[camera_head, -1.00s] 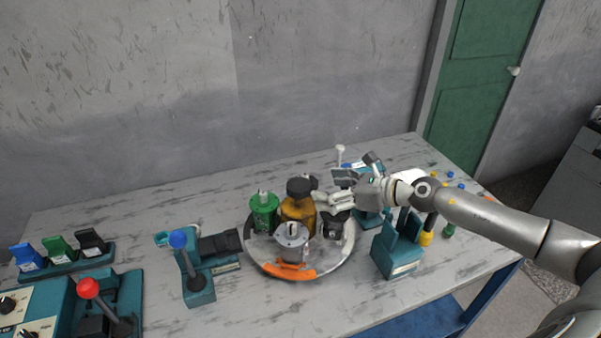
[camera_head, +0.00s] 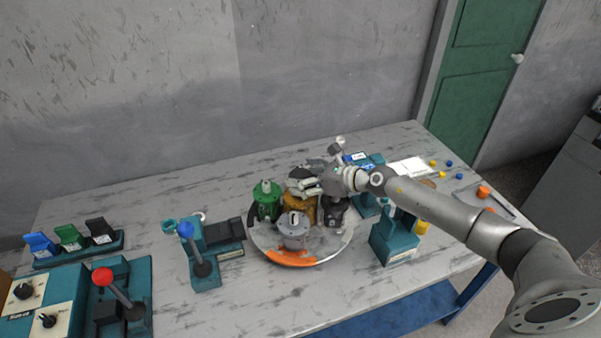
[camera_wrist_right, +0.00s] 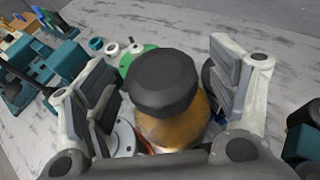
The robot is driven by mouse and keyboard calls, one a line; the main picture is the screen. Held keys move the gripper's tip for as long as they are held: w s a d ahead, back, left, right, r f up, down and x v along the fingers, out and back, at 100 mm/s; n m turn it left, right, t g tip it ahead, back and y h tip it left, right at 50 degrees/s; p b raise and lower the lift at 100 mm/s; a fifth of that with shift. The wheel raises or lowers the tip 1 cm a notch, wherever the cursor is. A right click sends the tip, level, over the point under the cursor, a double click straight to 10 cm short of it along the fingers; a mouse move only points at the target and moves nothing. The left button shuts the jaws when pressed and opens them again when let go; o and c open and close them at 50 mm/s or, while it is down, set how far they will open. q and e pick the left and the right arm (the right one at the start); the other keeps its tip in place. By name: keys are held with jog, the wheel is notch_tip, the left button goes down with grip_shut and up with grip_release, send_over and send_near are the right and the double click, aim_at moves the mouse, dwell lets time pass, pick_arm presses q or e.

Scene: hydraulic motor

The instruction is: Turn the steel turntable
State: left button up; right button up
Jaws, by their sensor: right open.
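The round steel turntable (camera_head: 338,243) lies on the table with an orange section (camera_head: 290,258) on its front rim. On it stand a green part (camera_head: 267,202) at left, a grey steel part (camera_head: 293,231) in front, a dark part (camera_head: 333,212) at right, and an amber part with a dark top (camera_head: 299,205) towards the back. My right gripper (camera_head: 307,187) is open above the amber part and partly hides it. In the right wrist view the amber part's dark cap (camera_wrist_right: 163,82) sits between the open fingers. My left gripper is not in view.
A blue-knobbed lever stand (camera_head: 200,262) is left of the turntable, with a red-knobbed lever (camera_head: 103,275) and control box (camera_head: 38,305) further left. A teal stand (camera_head: 395,240) is close on the right. Several small caps lie at the far right.

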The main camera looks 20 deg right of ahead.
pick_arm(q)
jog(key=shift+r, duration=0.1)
pick_arm(e)
jog(key=shift+w+a+f, duration=0.25)
jog(key=shift+w+a, duration=0.15)
jog(key=shift+w, duration=0.15)
jog(key=shift+c, duration=0.3)
